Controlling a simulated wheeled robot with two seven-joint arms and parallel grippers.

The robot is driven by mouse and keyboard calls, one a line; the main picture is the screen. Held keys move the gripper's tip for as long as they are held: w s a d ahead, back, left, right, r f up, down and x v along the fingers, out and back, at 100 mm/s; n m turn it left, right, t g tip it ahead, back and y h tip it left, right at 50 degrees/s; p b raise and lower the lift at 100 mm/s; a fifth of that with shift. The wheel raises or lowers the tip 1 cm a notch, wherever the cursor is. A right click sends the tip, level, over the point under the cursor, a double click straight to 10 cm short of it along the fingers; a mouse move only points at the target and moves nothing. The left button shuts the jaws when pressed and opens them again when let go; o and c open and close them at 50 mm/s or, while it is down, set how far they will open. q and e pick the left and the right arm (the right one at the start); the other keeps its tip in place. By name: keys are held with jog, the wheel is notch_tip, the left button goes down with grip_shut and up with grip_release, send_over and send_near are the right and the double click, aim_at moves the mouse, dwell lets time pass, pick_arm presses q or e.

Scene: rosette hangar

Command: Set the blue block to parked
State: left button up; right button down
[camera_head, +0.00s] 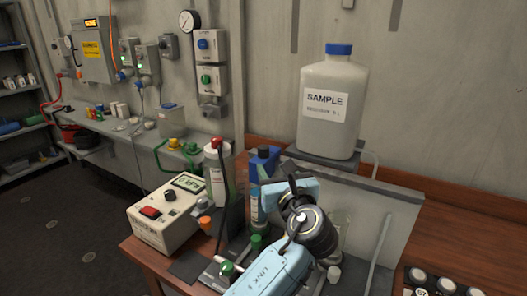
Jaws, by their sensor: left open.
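A blue block-like thing (264,156) stands on the bench behind my gripper. A grey wall box with a blue knob (203,44) hangs on the back wall, above a box with a green knob (206,79). I cannot tell which of these is the task's blue block, nor read any "parked" mark. My left gripper (279,178) is at the end of the light blue arm, in front of the blue thing. It is open; no held object shows. My right gripper is out of view.
A beige meter box (166,218) with a red switch stands at the bench's left. A red-topped bottle (216,173) stands close left of my arm. A large SAMPLE jug (331,105) stands on a raised shelf behind.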

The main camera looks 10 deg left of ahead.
aim_at(265, 153)
pick_arm(q)
jog(key=x, duration=1)
jog(key=shift+w+f, duration=0.1)
jog(key=shift+w, duration=0.05)
jog(key=shift+a, duration=0.1)
grip_shut()
